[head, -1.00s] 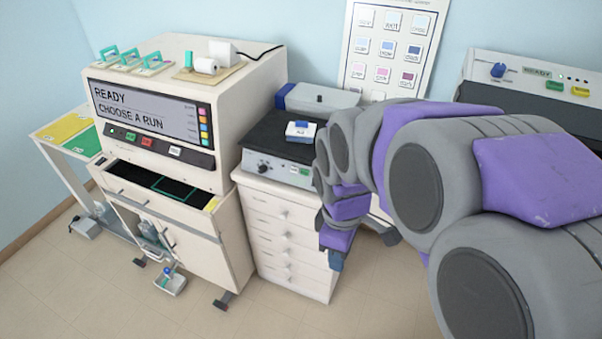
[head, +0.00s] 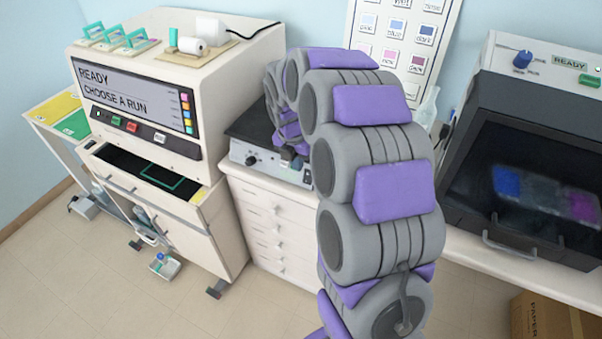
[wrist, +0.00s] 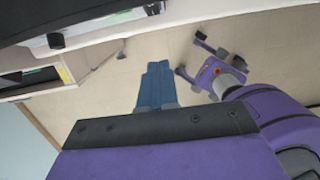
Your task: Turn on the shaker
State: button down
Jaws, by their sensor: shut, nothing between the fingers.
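The shaker (head: 262,168) sits on the white drawer cabinet, with a dark top and a pale front panel carrying a black knob (head: 250,159). In the head view my arm covers its right part, and the small box on its top is hidden. My gripper is at the right part of the shaker in that view, its fingertips hard to make out. In the wrist view my gripper (wrist: 155,70) has its blue fingers together, empty, seen against the floor. A panel edge with a black knob (wrist: 57,40) and a small button (wrist: 152,8) lies along the top there, apart from the fingers.
The stainer (head: 135,95) with its open drawer stands close on the left. A dark-lidded machine (head: 530,170) stands on the right bench. A cardboard box (head: 550,320) is below it. Floor is clear in front of the drawer cabinet (head: 275,235).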

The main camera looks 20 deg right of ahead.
jog(key=shift+a, duration=0.7)
jog(key=b, duration=0.3)
send_near(307, 177)
jog(key=s+a+f, duration=0.3)
jog(key=a+f, duration=0.1)
jog(key=f, duration=0.2)
jog(key=w+d+f, duration=0.2)
jog(key=d, duration=0.1)
jog(key=shift+w+d+b, duration=0.1)
jog(key=shift+w+b, duration=0.1)
jog(key=shift+b, duration=0.1)
jog(key=shift+w+d, duration=0.1)
jog(key=shift+d, duration=0.15)
jog(key=shift+a+r+p, duration=0.15)
jog(key=shift+r+p, duration=0.25)
jog(key=shift+r, duration=0.05)
jog(key=shift+a+r+p, duration=0.2)
jog(key=shift+r+p, duration=0.2)
jog(key=shift+r, duration=0.05)
jog(key=shift+d, duration=0.1)
jog(key=shift+d, duration=0.1)
